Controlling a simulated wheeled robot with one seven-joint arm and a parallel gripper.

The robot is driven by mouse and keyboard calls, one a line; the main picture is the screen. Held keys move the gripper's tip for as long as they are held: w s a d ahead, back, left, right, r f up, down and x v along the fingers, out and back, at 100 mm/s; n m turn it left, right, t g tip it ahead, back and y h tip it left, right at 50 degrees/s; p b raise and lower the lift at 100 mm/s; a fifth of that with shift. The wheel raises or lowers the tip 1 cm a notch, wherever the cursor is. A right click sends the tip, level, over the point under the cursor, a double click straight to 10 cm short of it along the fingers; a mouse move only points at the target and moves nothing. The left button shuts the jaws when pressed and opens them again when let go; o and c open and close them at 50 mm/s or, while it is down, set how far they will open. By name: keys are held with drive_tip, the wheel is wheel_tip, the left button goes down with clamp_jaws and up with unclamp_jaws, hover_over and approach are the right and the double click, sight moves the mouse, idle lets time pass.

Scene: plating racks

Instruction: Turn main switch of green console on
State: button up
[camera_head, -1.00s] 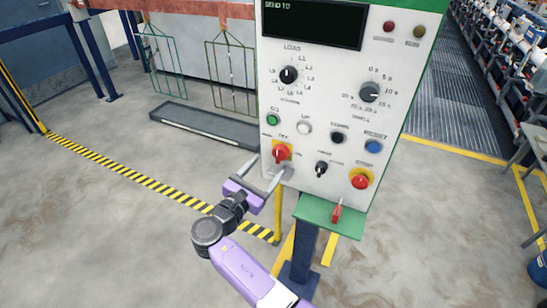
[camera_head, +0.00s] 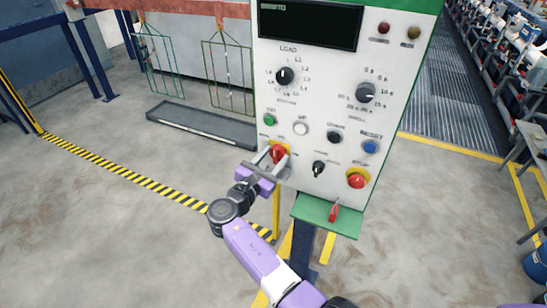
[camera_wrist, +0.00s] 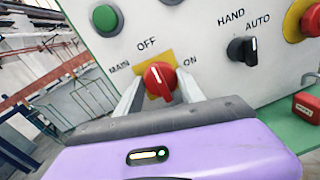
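The main switch (camera_head: 279,153) is a red rotary knob on a yellow plate, low on the left of the green console's white panel (camera_head: 325,110). In the wrist view the knob (camera_wrist: 160,76) has a white mark pointing up, towards the word OFF; MAIN is at its left and ON at its right. My gripper (camera_head: 274,158) is at the panel, its two fingers on either side of the knob. The fingers look open around it; whether they touch it I cannot tell. The purple gripper body hides the panel below the knob.
A black hand/auto selector (camera_wrist: 242,50) and a red stop button (camera_head: 356,179) on yellow sit to the right. A green button (camera_head: 269,119) is above the knob. A green shelf (camera_head: 313,212) with a red handle juts out below the panel.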

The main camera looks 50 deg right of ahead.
drive_tip(key=c, duration=0.3)
drive_tip(key=shift+m, duration=0.3)
drive_tip(key=m+b, duration=0.2)
drive_tip(key=m, duration=0.1)
drive_tip(key=shift+s+f+m, duration=0.1)
drive_tip(key=shift+m, duration=0.2)
drive_tip(key=m+b, duration=0.3)
drive_tip(key=m, duration=0.1)
drive_tip(key=shift+y, duration=0.4)
drive_tip(key=m+b, duration=0.4)
drive_tip(key=m, duration=0.1)
drive_tip(key=shift+s+d+f+t, duration=0.1)
drive_tip(key=shift+f+t, duration=0.05)
drive_tip(key=shift+t, duration=0.25)
drive_tip(key=shift+m+y+b, duration=0.3)
drive_tip(key=shift+m+b, duration=1.25)
drive_tip(key=shift+m, duration=0.35)
drive_tip(key=o, duration=1.3)
drive_tip(key=shift+r, duration=0.2)
